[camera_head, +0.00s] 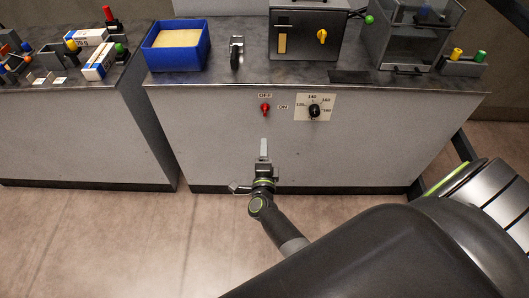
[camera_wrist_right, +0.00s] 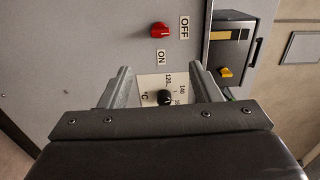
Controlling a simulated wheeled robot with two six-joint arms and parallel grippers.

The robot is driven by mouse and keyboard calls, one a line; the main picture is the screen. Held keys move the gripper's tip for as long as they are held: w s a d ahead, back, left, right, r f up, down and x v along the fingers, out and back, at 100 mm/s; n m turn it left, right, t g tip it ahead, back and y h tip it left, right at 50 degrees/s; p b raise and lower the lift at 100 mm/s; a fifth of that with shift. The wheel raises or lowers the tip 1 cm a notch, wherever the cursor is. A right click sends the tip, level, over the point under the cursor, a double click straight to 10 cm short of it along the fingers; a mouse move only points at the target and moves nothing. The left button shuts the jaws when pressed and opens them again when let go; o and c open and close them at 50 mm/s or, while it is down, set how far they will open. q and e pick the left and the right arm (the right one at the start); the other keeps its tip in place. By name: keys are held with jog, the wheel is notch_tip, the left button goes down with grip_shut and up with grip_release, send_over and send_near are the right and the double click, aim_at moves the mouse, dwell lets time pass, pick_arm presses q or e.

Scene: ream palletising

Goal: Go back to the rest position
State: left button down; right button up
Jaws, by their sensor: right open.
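My right gripper (camera_head: 263,148) is in front of the cabinet's front panel in the head view, below the red switch and the dial. In the right wrist view its two fingers (camera_wrist_right: 160,85) stand apart with nothing between them. The black temperature dial (camera_wrist_right: 165,97) shows beyond and between the fingers. The red switch (camera_wrist_right: 160,30) sits between the OFF and ON labels; the dial (camera_head: 314,111) and the switch (camera_head: 265,109) also show in the head view. The gripper appears clear of both. My left gripper is in neither view.
The cabinet top (camera_head: 215,82) bears a blue bin (camera_head: 163,54), a dark box with a yellow knob (camera_head: 303,34) and a clear-sided case (camera_head: 412,35). A second cabinet (camera_head: 75,130) with small boxes stands at the left. The floor (camera_head: 120,235) in front is clear.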

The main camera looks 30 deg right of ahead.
jog(key=s+a+f+n+g+y+p, duration=0.1)
jog(key=s+f+n+g+y, duration=0.25)
jog(key=s+f+n, duration=0.5)
jog(key=s+a+f+n+g+y+p, duration=0.15)
jog(key=s+f+n+y, duration=0.35)
jog(key=s+f, duration=0.6)
jog(key=s+d+f+n+g, duration=0.2)
jog(key=s+f+n+g, duration=0.1)
jog(key=s, duration=0.5)
jog(key=s+d+f+n+g, duration=0.1)
jog(key=s+f+n+g, duration=0.2)
jog(key=s, duration=0.6)
jog(key=s+d+f+n+g, duration=0.2)
jog(key=s+f, duration=0.4)
jog(key=s, duration=0.3)
jog(key=shift+s+d+f+n+g, duration=0.15)
jog(key=shift+d+n+g, duration=0.15)
jog(key=shift+n+g, duration=0.55)
